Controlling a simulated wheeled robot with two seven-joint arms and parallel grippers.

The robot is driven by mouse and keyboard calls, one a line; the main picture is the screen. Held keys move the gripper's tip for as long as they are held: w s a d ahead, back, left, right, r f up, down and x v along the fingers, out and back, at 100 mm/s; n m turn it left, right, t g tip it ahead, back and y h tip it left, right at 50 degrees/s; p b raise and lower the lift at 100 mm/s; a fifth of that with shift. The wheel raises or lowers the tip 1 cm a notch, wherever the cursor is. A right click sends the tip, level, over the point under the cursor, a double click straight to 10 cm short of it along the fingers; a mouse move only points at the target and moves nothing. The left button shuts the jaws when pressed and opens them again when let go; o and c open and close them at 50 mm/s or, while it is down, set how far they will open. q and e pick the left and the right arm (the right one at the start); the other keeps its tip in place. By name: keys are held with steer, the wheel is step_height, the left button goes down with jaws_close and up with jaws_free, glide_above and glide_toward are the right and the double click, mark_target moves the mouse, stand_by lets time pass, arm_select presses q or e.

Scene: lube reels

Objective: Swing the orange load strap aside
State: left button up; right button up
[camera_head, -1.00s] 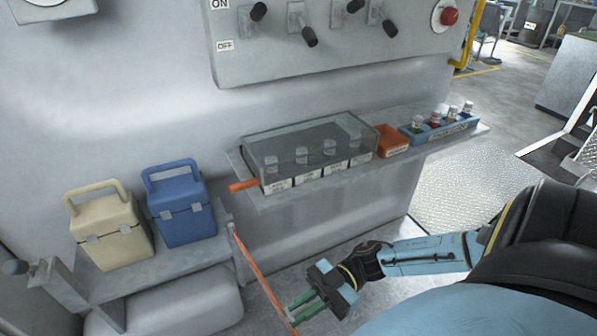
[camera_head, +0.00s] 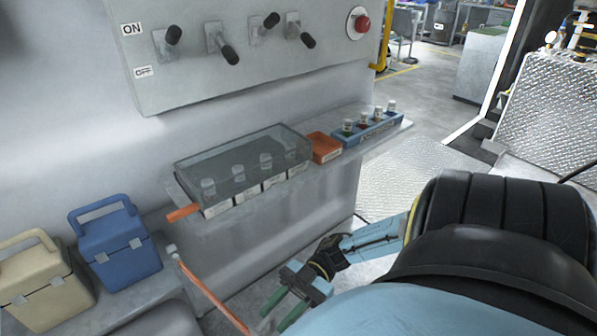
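The orange load strap (camera_head: 209,289) runs from a pale fitting at the right end of the low shelf down to the bottom edge of the head view. Its lower end is out of the picture. My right gripper (camera_head: 276,311) has two green fingers that stand apart with nothing seen between them. It is just right of the strap's lower part, and I cannot tell whether it touches. My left gripper is not in view.
A blue case (camera_head: 119,247) and a beige case (camera_head: 42,287) stand on the low shelf. Above the strap, a ledge holds a clear-lidded box (camera_head: 243,160), an orange tray (camera_head: 324,147) and a blue vial rack (camera_head: 366,131). A lever panel (camera_head: 240,75) is above. Open floor lies to the right.

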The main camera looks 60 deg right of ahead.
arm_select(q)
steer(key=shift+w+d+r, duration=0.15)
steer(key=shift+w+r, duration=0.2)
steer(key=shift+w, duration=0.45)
arm_select(e)
steer(key=s+d, duration=0.1)
steer(key=d, duration=0.6)
steer(key=shift+d, duration=0.4)
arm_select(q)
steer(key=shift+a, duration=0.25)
